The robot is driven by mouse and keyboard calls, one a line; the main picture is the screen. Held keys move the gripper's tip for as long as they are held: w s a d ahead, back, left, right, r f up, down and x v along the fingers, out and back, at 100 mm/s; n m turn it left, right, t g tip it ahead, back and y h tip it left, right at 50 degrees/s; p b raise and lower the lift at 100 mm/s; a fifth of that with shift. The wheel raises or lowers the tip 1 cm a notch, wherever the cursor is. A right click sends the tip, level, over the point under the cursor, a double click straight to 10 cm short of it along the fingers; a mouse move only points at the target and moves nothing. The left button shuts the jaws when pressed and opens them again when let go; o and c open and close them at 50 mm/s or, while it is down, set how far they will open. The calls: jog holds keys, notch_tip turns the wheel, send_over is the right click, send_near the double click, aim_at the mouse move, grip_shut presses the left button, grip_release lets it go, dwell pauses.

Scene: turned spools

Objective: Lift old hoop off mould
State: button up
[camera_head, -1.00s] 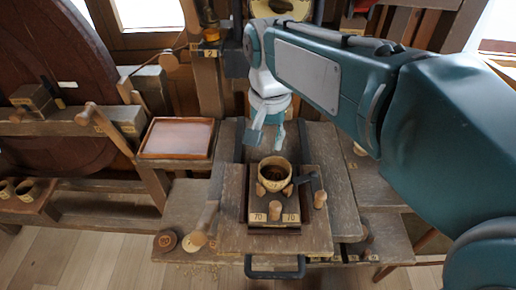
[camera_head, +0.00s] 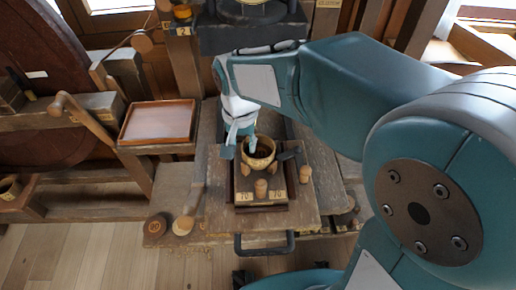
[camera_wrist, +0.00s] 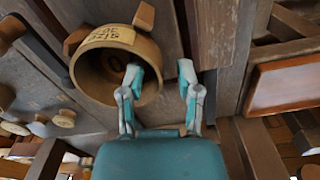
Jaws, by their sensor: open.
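The old hoop (camera_head: 258,160) is a tan, thick-walled ring on the mould (camera_head: 263,199), a dark wooden block with "70" labels and short pegs. In the wrist view the hoop (camera_wrist: 83,72) is a round, open-mouthed ring with a paper label on its side. My gripper (camera_head: 240,147) is open at the hoop's left rim. In the wrist view my gripper (camera_wrist: 161,72) has one finger over the hoop's mouth and the other outside its wall. I cannot tell whether either finger touches it. The hoop's far-down inside is dark.
A dark clamp arm (camera_head: 290,155) and a wooden peg (camera_head: 305,174) stand right of the hoop. A shallow brown tray (camera_head: 158,124) is on a stand to the left, empty. A black handle (camera_head: 264,247) juts out in front.

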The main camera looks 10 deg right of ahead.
jog(key=shift+f, duration=0.2)
grip_shut()
jog(key=shift+r, duration=0.15)
